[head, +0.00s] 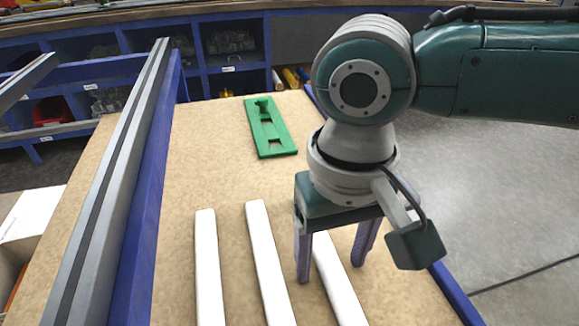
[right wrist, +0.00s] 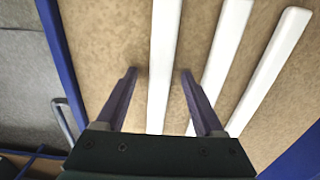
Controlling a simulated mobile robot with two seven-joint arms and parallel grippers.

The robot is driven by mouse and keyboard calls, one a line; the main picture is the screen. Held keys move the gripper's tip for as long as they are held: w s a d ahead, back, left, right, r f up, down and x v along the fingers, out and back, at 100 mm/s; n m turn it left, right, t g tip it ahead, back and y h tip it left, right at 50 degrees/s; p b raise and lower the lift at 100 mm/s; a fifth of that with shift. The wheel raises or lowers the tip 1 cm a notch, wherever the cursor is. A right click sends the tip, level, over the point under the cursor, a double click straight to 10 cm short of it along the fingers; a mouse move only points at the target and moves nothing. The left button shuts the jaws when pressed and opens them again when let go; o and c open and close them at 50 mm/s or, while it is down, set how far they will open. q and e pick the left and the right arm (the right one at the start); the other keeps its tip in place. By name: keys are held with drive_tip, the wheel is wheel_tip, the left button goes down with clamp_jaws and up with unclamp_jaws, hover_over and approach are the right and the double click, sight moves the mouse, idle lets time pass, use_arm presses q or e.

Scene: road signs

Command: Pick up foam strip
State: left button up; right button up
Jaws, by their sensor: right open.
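Three white foam strips lie side by side on a tan board. In the head view they are the left strip (head: 208,265), the middle strip (head: 268,262) and the right strip (head: 338,285). My right gripper (head: 333,275) is open above the right strip, its purple fingers apart on either side of it. In the right wrist view, one strip (right wrist: 163,60) runs between the open fingers (right wrist: 157,73), and the other two lie to the right. Whether the fingertips touch the board cannot be told. My left gripper is not in view.
A green plate with cut-outs (head: 270,130) lies on the tan board (head: 190,180) beyond the strips. A grey and blue rail (head: 120,170) runs along the board's left side. Blue shelving with bins (head: 225,60) stands behind. A blue edge (head: 455,295) borders the right.

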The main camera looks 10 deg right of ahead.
drive_tip(key=shift+c, duration=0.2)
clamp_jaws()
drive_tip(key=shift+r, duration=0.1)
idle(0.4)
